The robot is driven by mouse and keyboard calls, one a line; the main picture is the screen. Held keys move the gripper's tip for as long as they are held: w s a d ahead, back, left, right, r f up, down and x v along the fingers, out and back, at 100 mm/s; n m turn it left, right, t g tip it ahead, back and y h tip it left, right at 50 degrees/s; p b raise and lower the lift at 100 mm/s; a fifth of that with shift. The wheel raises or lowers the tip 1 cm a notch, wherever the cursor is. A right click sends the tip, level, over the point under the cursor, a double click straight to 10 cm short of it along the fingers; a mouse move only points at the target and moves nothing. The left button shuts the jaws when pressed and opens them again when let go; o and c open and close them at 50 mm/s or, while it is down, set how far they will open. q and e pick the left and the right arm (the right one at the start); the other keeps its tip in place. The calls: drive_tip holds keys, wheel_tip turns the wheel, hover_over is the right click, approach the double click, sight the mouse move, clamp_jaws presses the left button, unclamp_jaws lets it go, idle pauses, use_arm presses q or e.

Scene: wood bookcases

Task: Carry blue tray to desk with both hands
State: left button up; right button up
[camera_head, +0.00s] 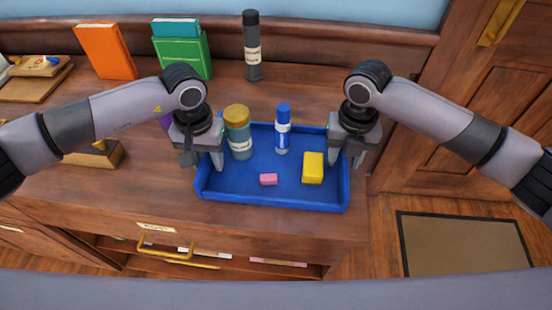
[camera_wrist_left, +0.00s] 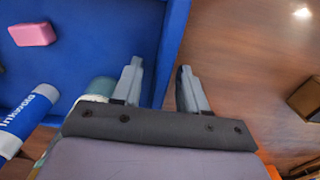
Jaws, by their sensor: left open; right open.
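The blue tray (camera_head: 240,190) sits on the wooden desk top near its front edge. It holds a jar with a yellow-brown lid (camera_head: 238,133), a blue-and-white bottle (camera_head: 283,130), a yellow block (camera_head: 313,168) and a pink eraser (camera_head: 268,179). My left gripper (camera_head: 204,162) is open at the tray's left wall. In the left wrist view its fingers (camera_wrist_left: 158,88) stand one on each side of the blue wall, with a gap on the outer side. My right gripper (camera_head: 347,160) is open at the tray's right wall; whether its fingers straddle that wall is hard to tell.
Behind the tray stand a dark bottle (camera_head: 252,48), an orange book (camera_head: 105,52) and a green box (camera_head: 182,55). A small wooden item (camera_head: 98,153) lies left of my left gripper. An open drawer (camera_head: 200,250) is below the front edge. A door (camera_head: 490,110) is at right.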

use_arm(q)
clamp_jaws()
use_arm(e)
clamp_jaws()
use_arm(q)
drive_tip(key=shift+r, duration=0.15)
use_arm(e)
drive_tip(key=shift+w+r, duration=0.1)
drive_tip(key=shift+r, duration=0.05)
